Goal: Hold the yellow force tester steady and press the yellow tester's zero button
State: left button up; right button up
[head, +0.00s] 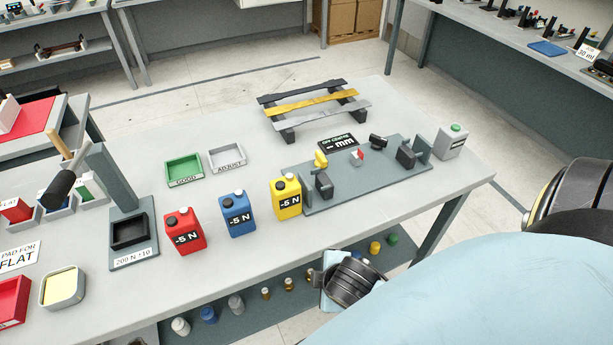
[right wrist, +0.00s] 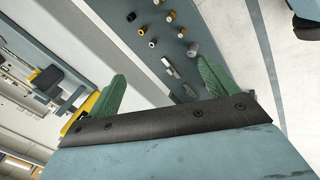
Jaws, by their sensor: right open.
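The zero button cannot be made out. My right gripper's two green fingers (right wrist: 163,72) are spread apart and empty in the right wrist view, with the lower shelf beyond them. A yellow edge (right wrist: 85,108), probably the yellow tester, shows beside the left finger. In the head view my right wrist is below the bench's front edge. My left gripper is out of view.
A grey-green fixture plate (head: 335,192) with clamps lies right of the yellow tester, with a grey box (head: 451,141) at its far end. Green (head: 184,170) and grey (head: 227,159) trays and a slatted rack (head: 313,103) stand behind. A dark post stand (head: 120,195) is left.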

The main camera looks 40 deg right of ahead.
jog(key=w+d+r+n+t+h+p, duration=0.1)
jog(key=w+d+r+n+t+h, duration=0.1)
jog(key=w+r+n+t, duration=0.65)
jog(key=n+p, duration=0.1)
jog(key=n, duration=1.4)
send_near(286, 185)
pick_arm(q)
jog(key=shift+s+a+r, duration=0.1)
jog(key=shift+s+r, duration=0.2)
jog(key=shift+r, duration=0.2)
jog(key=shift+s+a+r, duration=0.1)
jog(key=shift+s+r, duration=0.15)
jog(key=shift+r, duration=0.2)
pick_arm(e)
jog(key=shift+g+y, duration=0.4)
jog(key=shift+g, duration=0.05)
jog(key=x, duration=1)
jog(key=shift+w+d+r, duration=0.3)
jog(key=shift+w, duration=0.1)
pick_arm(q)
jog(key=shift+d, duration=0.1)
pick_arm(e)
jog(key=shift+c, duration=0.4)
jog(key=c, duration=1.2)
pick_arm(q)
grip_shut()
